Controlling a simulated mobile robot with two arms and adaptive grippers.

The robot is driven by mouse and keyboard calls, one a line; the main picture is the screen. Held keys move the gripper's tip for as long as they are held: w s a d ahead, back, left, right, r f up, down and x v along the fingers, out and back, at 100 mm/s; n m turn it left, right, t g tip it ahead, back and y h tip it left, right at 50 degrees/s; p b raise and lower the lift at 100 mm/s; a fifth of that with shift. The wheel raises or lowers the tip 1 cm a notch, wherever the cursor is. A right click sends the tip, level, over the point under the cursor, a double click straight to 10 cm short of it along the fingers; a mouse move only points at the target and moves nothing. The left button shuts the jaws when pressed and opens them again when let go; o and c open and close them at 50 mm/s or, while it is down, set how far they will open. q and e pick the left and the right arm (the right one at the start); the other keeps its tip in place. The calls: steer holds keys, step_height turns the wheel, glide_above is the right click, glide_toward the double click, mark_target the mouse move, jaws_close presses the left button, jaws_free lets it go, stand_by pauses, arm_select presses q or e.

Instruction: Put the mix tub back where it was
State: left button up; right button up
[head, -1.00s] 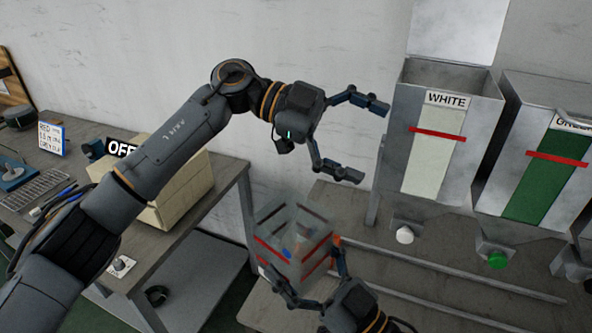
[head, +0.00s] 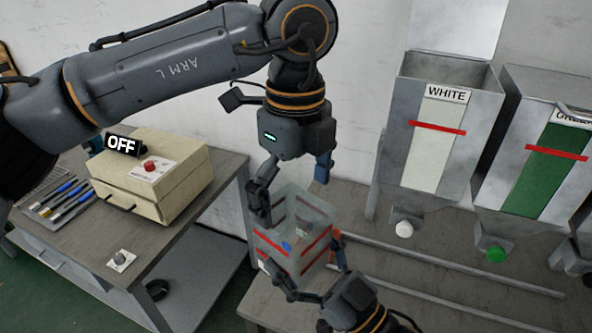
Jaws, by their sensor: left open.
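The mix tub (head: 291,262) is a clear, square-sided tub with red lines around it and a small blue mark. It stands upright at the front left of the bench below the hoppers. My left gripper (head: 289,196) is open and points down above the tub, its fingers at the tub's rim, one on the left and one toward the back right. My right gripper (head: 308,284) comes from below, with its fingers on either side of the tub's lower part. Whether it grips the tub is hard to tell.
A WHITE hopper (head: 433,150) and a green-striped hopper (head: 541,165) stand at the right, with spouts over the bench. Rails (head: 450,267) run along the bench. A beige box (head: 150,185) with an OFF sign and several pens (head: 62,195) are on the left table.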

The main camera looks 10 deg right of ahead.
arm_select(q)
step_height(320, 180, down, 7)
steer(key=shift+f, duration=0.1)
steer(key=shift+c, duration=0.4)
steer(key=c, duration=0.9)
steer(key=shift+c, duration=0.6)
arm_select(e)
steer(key=o, duration=1.6)
steer(key=shift+o, duration=0.2)
